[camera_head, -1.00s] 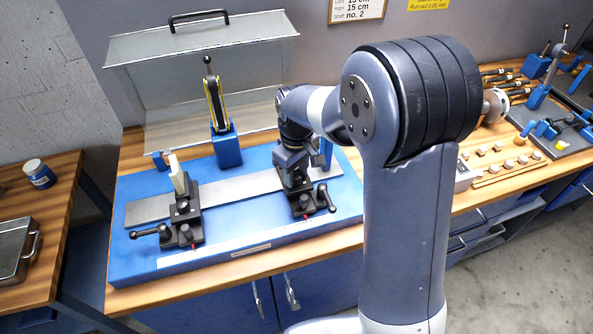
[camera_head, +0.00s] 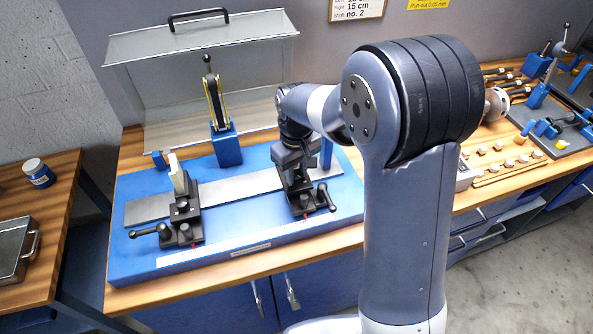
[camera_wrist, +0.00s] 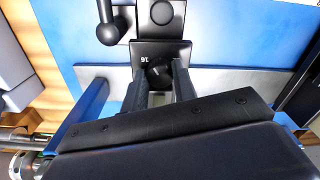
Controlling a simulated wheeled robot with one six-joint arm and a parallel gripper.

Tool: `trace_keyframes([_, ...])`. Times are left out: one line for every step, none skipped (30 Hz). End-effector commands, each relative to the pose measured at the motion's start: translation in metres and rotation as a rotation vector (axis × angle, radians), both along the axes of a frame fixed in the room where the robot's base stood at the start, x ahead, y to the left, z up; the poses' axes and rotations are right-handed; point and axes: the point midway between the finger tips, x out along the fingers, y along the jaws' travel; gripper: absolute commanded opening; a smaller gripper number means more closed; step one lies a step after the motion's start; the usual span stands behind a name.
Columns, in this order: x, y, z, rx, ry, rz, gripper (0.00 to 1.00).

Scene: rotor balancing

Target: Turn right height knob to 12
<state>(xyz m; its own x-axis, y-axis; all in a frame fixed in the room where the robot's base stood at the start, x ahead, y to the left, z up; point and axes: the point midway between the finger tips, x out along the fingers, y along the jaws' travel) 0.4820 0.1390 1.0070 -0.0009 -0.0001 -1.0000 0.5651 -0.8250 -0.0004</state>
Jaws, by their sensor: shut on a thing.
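The right support (camera_head: 303,203) is a black block with a ball-ended lever, standing on the grey rail of the blue base. My gripper (camera_head: 296,181) is over its rear part, pointing down. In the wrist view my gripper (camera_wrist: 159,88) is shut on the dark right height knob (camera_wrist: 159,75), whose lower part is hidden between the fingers. A white mark that looks like "16" shows on the black block (camera_wrist: 175,52) beside the knob. The pointer against the scale is too small to tell.
The left support (camera_head: 183,225) stands on the same rail (camera_head: 240,191), with its own lever. A blue post with a black handle (camera_head: 228,147) and a raised clear guard (camera_head: 200,45) are behind. A jar (camera_head: 40,176) and metal tray (camera_head: 14,250) are at left.

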Motion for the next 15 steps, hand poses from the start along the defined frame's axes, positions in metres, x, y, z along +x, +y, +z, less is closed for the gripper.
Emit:
trace_keyframes([0.0005, 0.0002, 0.0005, 0.000, -0.002, -0.038, 0.04])
trace_keyframes([0.0006, 0.0003, 0.0005, 0.000, -0.002, -0.065, 0.04])
trace_keyframes([0.0006, 0.0003, 0.0005, 0.000, -0.002, -0.102, 0.04])
trace_keyframes([0.0006, 0.0003, 0.0006, 0.001, -0.003, -0.131, 0.04])
trace_keyframes([0.0006, 0.0003, 0.0006, 0.001, -0.003, -0.159, 0.04])
trace_keyframes([0.0006, 0.0003, 0.0007, 0.001, -0.003, -0.198, 0.04])
trace_keyframes([0.0007, 0.0004, 0.0007, 0.001, -0.003, -0.226, 0.04])
trace_keyframes([0.0007, 0.0004, 0.0007, 0.001, -0.003, -0.255, 0.04])
trace_keyframes([0.0007, 0.0004, 0.0008, 0.001, -0.003, -0.293, 0.04])
trace_keyframes([0.0007, 0.0004, 0.0008, 0.001, -0.003, -0.322, 0.04])
trace_keyframes([0.0008, 0.0004, 0.0009, 0.001, -0.003, -0.350, 0.04])
trace_keyframes([0.0008, 0.0004, 0.0009, 0.001, -0.004, -0.388, 0.04])
trace_keyframes([0.0008, 0.0004, 0.0010, 0.001, -0.004, -0.416, 0.04])
trace_keyframes([0.0008, 0.0004, 0.0010, 0.002, -0.003, -0.444, 0.04])
trace_keyframes([0.0009, 0.0005, 0.0011, 0.002, -0.003, -0.481, 0.04])
